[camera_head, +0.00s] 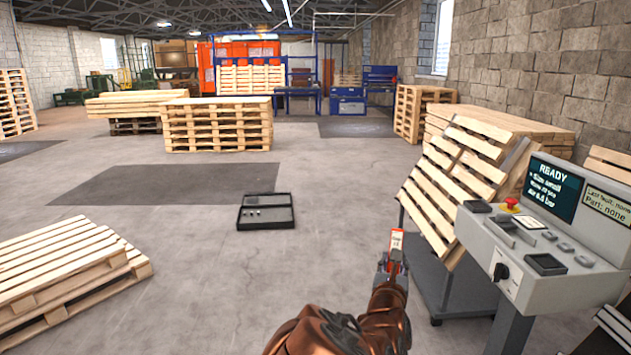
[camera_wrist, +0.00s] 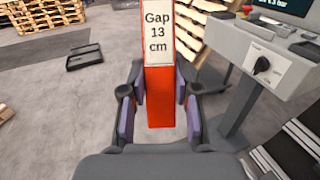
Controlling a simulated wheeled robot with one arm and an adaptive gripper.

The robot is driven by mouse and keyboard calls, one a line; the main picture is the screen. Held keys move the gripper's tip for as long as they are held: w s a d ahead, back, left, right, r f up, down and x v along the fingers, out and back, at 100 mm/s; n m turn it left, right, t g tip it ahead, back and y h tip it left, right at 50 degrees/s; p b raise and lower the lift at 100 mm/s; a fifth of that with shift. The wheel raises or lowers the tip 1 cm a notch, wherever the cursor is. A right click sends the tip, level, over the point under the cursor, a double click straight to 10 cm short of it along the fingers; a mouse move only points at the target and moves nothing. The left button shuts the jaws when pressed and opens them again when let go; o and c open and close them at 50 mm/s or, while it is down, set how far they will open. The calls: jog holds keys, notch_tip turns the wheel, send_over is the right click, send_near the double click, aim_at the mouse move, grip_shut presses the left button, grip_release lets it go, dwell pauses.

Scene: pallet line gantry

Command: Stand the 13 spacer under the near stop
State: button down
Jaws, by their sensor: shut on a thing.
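The 13 spacer (camera_wrist: 160,85) is a red-orange block with a white label reading "Gap 13 cm". It shows small in the head view (camera_head: 397,240), upright in front of my arm. My gripper (camera_head: 392,264) is shut on it, with one finger on each side in the wrist view. The spacer's far end reaches beyond the fingers, with pale floor below. I cannot make out the near stop in either view.
A grey control console (camera_head: 545,245) with a "READY" screen stands close on the right. A tilted pallet (camera_head: 455,185) leans on a dark stand beside it. A black open case (camera_head: 265,212) lies on the floor ahead.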

notch_tip(320, 180, up, 10)
jog(key=p, duration=0.8)
jog(key=shift+p, duration=0.4)
jog(key=shift+r, duration=0.1)
